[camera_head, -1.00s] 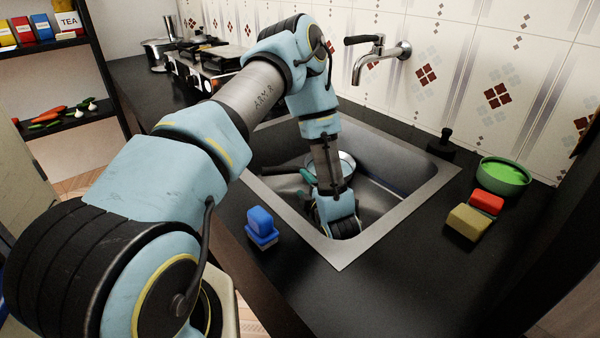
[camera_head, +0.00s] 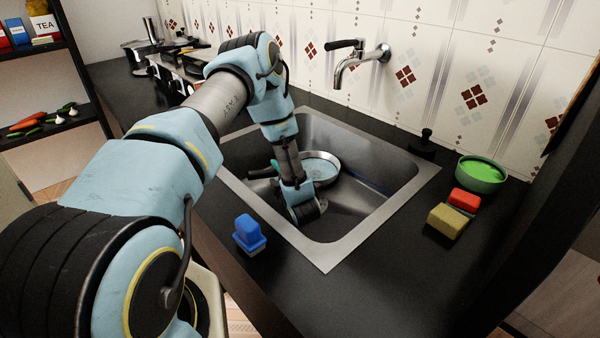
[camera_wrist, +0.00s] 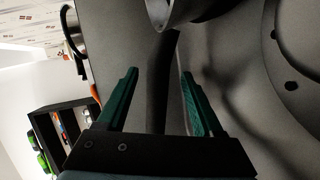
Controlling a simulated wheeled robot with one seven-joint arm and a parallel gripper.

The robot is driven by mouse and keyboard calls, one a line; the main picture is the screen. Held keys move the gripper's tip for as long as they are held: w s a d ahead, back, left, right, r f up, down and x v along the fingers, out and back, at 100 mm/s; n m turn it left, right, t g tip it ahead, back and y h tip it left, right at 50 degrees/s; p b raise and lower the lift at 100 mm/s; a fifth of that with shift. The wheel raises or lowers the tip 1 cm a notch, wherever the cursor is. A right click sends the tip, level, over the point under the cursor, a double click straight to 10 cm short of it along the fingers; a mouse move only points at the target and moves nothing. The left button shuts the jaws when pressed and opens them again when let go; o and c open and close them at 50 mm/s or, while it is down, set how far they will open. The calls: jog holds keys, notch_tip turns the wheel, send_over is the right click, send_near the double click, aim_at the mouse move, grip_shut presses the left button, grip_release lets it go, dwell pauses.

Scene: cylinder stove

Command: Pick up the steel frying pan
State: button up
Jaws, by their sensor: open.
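The steel frying pan (camera_head: 322,168) lies in the sink (camera_head: 360,212), toward its back left. Its dark handle (camera_head: 262,172) points left toward the sink's left rim. My gripper (camera_wrist: 160,74) is open in the wrist view, with one green finger on each side of the pan's handle (camera_wrist: 158,100). The jaws are apart, and the pan's metal body (camera_wrist: 180,12) shows just beyond the fingertips. I cannot tell whether either finger touches the handle. In the head view my arm reaches down into the sink, and my wrist hides most of the gripper.
A blue brush or sponge (camera_head: 248,235) stands on the counter left of the sink. A green bowl (camera_head: 482,174), a red sponge (camera_head: 464,199) and a yellow sponge (camera_head: 446,221) sit to the right. The tap (camera_head: 358,58) juts out above the sink. Sink walls surround my gripper.

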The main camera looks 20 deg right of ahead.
jog(key=shift+c, duration=0.3)
grip_shut()
dwell(0.3)
dwell(0.8)
